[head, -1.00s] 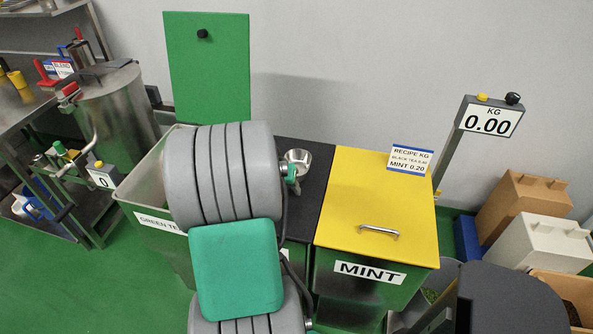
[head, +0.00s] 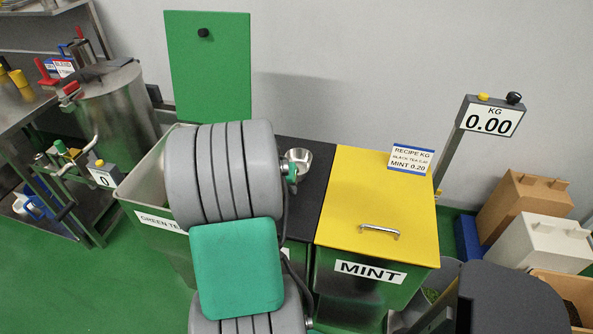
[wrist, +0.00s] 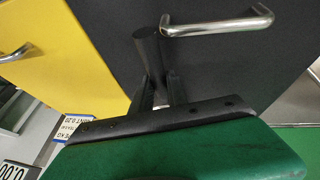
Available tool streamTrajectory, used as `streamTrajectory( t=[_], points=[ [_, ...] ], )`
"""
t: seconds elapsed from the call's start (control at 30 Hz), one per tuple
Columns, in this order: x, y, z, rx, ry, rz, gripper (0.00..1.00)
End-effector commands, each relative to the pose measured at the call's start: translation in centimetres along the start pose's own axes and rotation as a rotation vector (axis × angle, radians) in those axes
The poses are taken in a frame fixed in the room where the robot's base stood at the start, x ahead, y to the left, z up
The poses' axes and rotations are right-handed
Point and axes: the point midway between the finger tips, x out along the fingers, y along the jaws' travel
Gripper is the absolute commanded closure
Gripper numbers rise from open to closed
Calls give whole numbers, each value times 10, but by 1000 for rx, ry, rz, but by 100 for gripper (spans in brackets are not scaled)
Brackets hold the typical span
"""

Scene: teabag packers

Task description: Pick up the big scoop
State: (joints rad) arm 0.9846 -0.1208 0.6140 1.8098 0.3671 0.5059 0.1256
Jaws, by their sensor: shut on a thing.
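In the wrist view my gripper (wrist: 158,82) is shut on a dark, rounded handle (wrist: 148,48), which stands out between the two black fingers. I take it as the handle of the big scoop. In the head view a shiny metal scoop bowl (head: 300,156) shows just right of my grey arm, over the black lid. My arm hides the gripper and the handle there. I cannot tell whether the bowl touches the lid.
The black lid (head: 309,196) lies beside the yellow MINT lid (head: 375,205); each has a metal bar handle in the wrist view. The green tea bin (head: 155,215) stands left, its green lid (head: 208,75) upright. A scale display (head: 490,117) reads 0.00.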

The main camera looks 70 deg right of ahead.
Motion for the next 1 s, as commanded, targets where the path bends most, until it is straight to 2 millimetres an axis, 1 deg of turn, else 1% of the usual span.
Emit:
streamTrajectory(
  t=[0.17,0.3,0.37,0.47,0.67,0.7,0.8,0.9,1.0],
  points=[
    [-2,0,-1,0,1,0,100],
    [-10,2,-5,1,3,-1,100],
    [-18,3,-9,1,5,-1,100],
    [-37,8,-16,3,6,-1,100],
    [-93,51,-3,6,10,-2,100],
    [-101,60,3,6,8,-1,100],
    [-116,84,22,6,6,1,100],
    [-129,102,35,6,5,1,100],
    [-138,114,44,4,3,1,100]
  ],
)
